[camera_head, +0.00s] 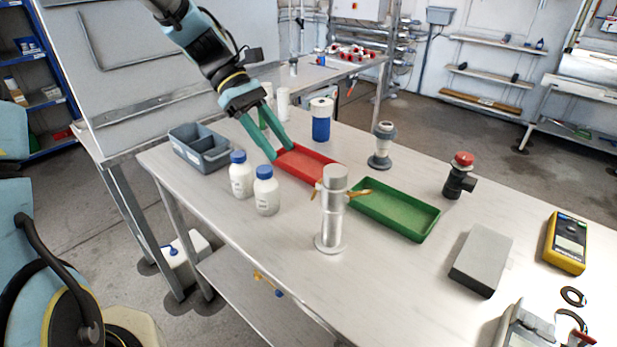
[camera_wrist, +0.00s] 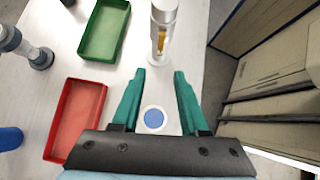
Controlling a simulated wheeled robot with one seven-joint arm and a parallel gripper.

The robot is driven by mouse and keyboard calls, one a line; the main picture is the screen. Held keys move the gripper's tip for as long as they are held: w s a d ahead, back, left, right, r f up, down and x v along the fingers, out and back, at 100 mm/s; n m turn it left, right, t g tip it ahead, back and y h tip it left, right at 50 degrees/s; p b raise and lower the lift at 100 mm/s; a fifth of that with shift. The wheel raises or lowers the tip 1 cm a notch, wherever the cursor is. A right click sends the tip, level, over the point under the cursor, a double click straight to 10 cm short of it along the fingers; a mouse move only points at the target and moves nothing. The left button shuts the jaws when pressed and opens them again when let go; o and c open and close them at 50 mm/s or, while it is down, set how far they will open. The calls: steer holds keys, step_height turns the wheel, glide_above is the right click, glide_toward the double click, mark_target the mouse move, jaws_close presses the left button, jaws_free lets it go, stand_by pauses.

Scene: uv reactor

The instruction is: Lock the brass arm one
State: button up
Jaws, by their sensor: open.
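The reactor is an upright metal cylinder (camera_head: 332,222) on a round foot near the table's front edge; its top also shows in the wrist view (camera_wrist: 165,12). One brass arm (camera_head: 359,192) sticks out from its collar to the right in the head view, and another brass arm (camera_head: 316,188) shows at its left. Brass also shows on the cylinder in the wrist view (camera_wrist: 162,40). I cannot tell which is arm one, nor how each is latched. My gripper (camera_head: 280,152) is open and empty above the table, left of and behind the reactor, its green fingers (camera_wrist: 159,73) apart.
Two white bottles with blue caps (camera_head: 266,191) stand left of the reactor. A red tray (camera_head: 306,165) and a green tray (camera_head: 398,208) lie behind it. A grey caddy (camera_head: 203,150) is at the left, a grey block (camera_head: 482,259) at the right.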

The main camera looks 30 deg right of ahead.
mark_target(313, 195)
steer(key=p+x, duration=0.2)
steer(key=x, duration=0.8)
steer(key=shift+c, duration=0.3)
steer(key=shift+r, duration=0.1)
jaws_close()
